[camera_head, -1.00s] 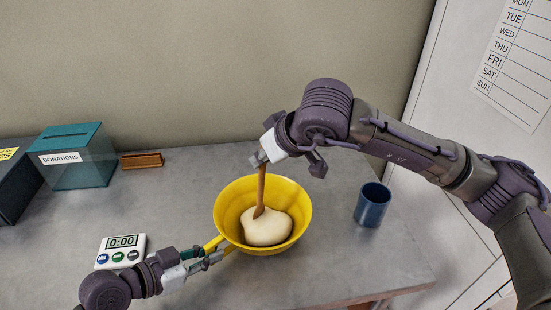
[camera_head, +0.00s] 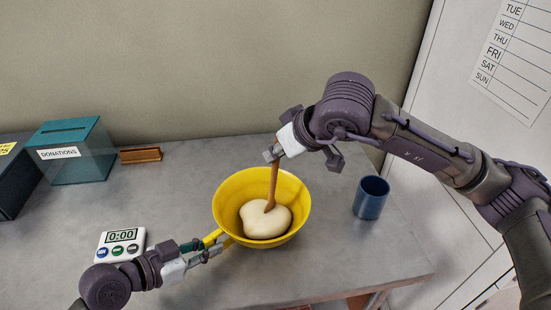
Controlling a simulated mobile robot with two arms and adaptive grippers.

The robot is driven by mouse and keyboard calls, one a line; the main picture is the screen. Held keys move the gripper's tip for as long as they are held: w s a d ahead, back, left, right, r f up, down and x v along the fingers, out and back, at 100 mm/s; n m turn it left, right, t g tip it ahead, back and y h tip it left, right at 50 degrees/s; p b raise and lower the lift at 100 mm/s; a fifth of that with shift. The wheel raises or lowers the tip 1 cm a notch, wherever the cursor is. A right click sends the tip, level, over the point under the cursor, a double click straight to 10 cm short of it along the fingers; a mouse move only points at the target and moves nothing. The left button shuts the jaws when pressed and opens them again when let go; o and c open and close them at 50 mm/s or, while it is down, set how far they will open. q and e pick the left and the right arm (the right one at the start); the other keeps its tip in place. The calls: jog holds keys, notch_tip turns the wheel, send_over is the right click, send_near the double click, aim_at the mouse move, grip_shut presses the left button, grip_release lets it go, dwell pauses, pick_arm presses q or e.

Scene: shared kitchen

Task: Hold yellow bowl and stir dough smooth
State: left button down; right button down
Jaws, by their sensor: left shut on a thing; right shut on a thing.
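The yellow bowl (camera_head: 228,207) stands upright on the grey counter. A pale lump of dough (camera_head: 262,222) lies in it, rounded, with a notch where the spoon enters. My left gripper (camera_head: 208,252) is shut on the bowl's yellow handle at its lower left. My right gripper (camera_head: 277,154) is above the bowl's far rim, shut on the upper end of a brown wooden spoon (camera_head: 274,183). The spoon stands nearly upright, leaning slightly, with its lower end in the top of the dough. Its tip is hidden in the dough.
A blue cup (camera_head: 371,198) stands right of the bowl, near the counter's right edge. A white timer reading 0:00 (camera_head: 120,244) lies close to my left gripper.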

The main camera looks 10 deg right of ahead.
jog(key=s+a, duration=0.1)
jog(key=a, duration=0.4)
jog(key=d, duration=0.5)
jog(key=shift+w, duration=0.4)
jog(key=shift+w+a+r, duration=0.1)
jog(key=shift+w+a, duration=0.5)
jog(key=shift+a, duration=0.1)
jog(key=s+a, duration=0.2)
jog(key=a, duration=0.1)
jog(key=shift+s, duration=0.2)
